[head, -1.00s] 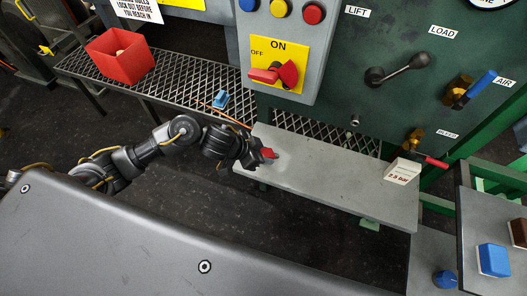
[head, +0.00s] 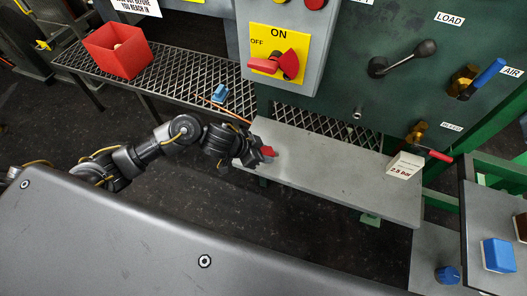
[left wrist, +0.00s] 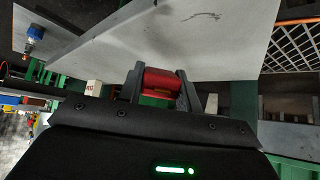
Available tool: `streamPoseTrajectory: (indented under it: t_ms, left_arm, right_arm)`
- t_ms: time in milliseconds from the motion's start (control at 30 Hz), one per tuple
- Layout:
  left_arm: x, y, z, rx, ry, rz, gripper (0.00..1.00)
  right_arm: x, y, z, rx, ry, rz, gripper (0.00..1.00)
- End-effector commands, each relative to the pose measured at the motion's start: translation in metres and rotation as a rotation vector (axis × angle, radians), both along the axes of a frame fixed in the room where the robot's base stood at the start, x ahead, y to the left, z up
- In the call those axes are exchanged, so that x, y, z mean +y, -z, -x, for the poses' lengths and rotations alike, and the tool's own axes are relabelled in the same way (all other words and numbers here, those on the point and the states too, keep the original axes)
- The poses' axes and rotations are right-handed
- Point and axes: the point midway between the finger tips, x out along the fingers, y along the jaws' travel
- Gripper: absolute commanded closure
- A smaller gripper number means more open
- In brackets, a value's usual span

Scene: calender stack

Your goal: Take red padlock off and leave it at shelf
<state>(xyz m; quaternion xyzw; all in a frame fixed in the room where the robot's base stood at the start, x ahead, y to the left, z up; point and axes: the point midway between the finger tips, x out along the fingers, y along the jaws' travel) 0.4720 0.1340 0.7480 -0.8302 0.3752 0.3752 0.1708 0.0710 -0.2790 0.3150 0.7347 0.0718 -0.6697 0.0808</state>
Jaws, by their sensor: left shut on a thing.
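My left gripper (head: 259,155) is at the left end of the grey shelf (head: 335,172), below the switch panel. It is shut on the red padlock (head: 268,151), whose red end shows past the fingers. In the left wrist view the padlock (left wrist: 161,83) is a red body held between the two dark fingers, and the shelf (left wrist: 150,40) shows just beyond it. I cannot tell whether the padlock touches the shelf. Its shackle is not clearly visible. My right gripper is not in view.
A yellow switch plate (head: 267,40) with a red handle is above the shelf. A small 2.5 bar sign (head: 403,166) stands at the shelf's right end. A red box (head: 119,52) and a blue item (head: 220,94) sit on the mesh rack. The shelf's middle is clear.

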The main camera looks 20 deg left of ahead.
Motion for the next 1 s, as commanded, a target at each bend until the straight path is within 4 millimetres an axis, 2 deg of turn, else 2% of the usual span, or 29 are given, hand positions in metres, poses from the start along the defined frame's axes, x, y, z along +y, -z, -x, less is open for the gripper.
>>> streamPoseTrajectory:
  t_ms: [333,800,1000]
  left_arm:
    - [0.000,0.008,0.000,0.001,0.001,0.000,0.95]
    - [0.000,0.017,0.000,0.000,0.000,0.002,0.95]
    - [0.000,0.021,0.000,-0.001,0.000,0.001,0.95]
  right_arm:
    - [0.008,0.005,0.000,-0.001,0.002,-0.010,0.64]
    - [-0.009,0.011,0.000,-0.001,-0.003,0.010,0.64]
    - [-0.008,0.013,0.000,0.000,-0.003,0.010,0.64]
